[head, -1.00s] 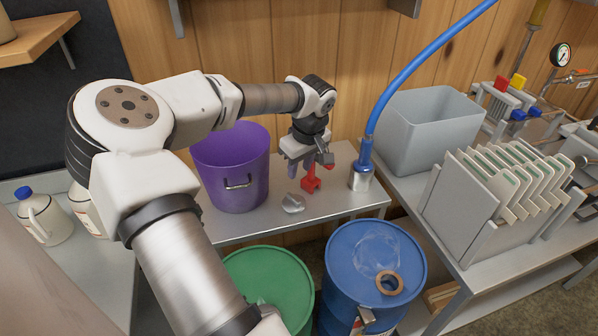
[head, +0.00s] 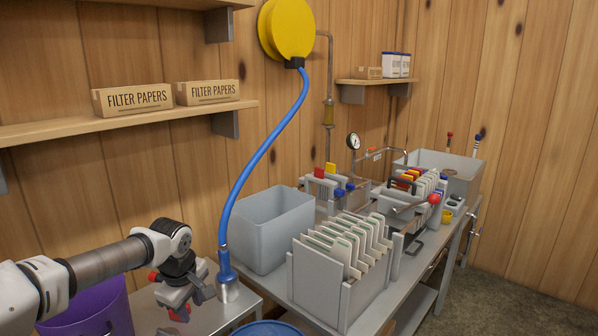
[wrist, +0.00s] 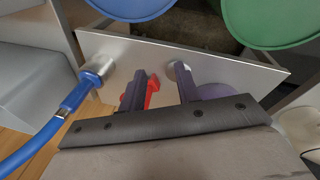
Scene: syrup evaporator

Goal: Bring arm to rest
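My gripper (head: 176,298) hangs low over the metal bench in the head view, at the end of my arm on the lower left. In the wrist view its two dark purple fingers (wrist: 160,78) stand apart, with bench surface visible between them. A small red object (wrist: 152,92) stands below, close beside the left finger. I see no object clamped between the fingers.
A purple bucket (head: 92,312) stands left of my gripper. A blue hose (head: 262,150) ends in a metal nozzle (head: 228,292) close on the right. A grey bin (head: 270,232) and plate rack (head: 325,280) stand farther right. Shelves (head: 130,118) overhang the back wall.

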